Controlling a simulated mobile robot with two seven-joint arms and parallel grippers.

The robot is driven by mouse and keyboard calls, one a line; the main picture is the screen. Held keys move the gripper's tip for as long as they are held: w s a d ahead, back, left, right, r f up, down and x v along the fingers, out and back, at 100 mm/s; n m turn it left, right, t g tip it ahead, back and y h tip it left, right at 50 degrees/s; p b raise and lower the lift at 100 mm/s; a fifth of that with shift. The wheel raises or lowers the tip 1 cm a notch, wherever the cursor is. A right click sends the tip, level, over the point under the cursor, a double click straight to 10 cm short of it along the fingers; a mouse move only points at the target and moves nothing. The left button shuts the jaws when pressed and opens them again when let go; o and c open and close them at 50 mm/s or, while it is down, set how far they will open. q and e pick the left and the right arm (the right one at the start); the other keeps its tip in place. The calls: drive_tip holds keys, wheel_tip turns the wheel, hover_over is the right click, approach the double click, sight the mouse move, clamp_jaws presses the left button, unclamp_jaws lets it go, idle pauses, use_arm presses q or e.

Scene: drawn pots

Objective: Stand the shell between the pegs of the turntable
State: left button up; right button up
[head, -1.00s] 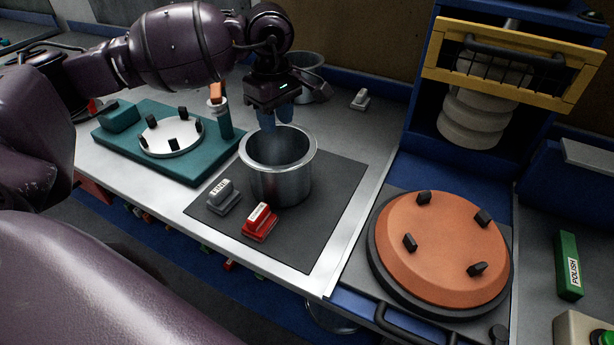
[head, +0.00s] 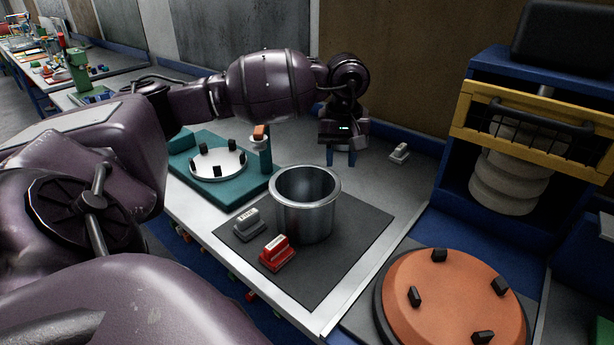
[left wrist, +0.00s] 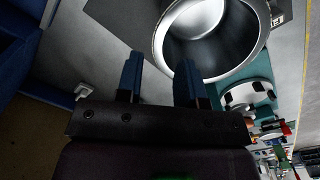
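The shell, an open grey metal cylinder (head: 305,215) with a flared rim, stands upright on a dark mat (head: 345,255). It also shows in the left wrist view (left wrist: 225,62), beyond the fingertips. An orange disc with several black pegs (head: 455,300), which looks like the turntable, lies at the lower right, partly cut off. Nothing stands between its pegs. A smaller white disc with black pegs (head: 217,166) sits on a teal base. My left gripper (head: 341,158) is behind the shell, apart from it, its two blue fingers spread and empty. It shows in the left wrist view (left wrist: 158,80). My right gripper is out of view.
A grey stamp-like block (head: 247,226) and a red one (head: 277,254) stand on the mat, in front of the shell. A small grey block (head: 399,153) lies at the back. A blue cabinet with a yellow-framed guard (head: 530,125) stands behind the orange disc.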

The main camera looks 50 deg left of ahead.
sight(335, 185)
use_arm(q)
drive_tip(key=shift+a+f+p, duration=0.1)
drive_tip(key=shift+a+f, duration=0.05)
drive_tip(key=shift+f, duration=1.4)
drive_tip(key=shift+a+f+p, duration=0.15)
drive_tip(key=shift+f, duration=1.45)
drive_tip(key=shift+a+f+p, duration=0.1)
drive_tip(key=shift+a+f, duration=0.05)
drive_tip(key=shift+f, duration=1.4)
clamp_jaws()
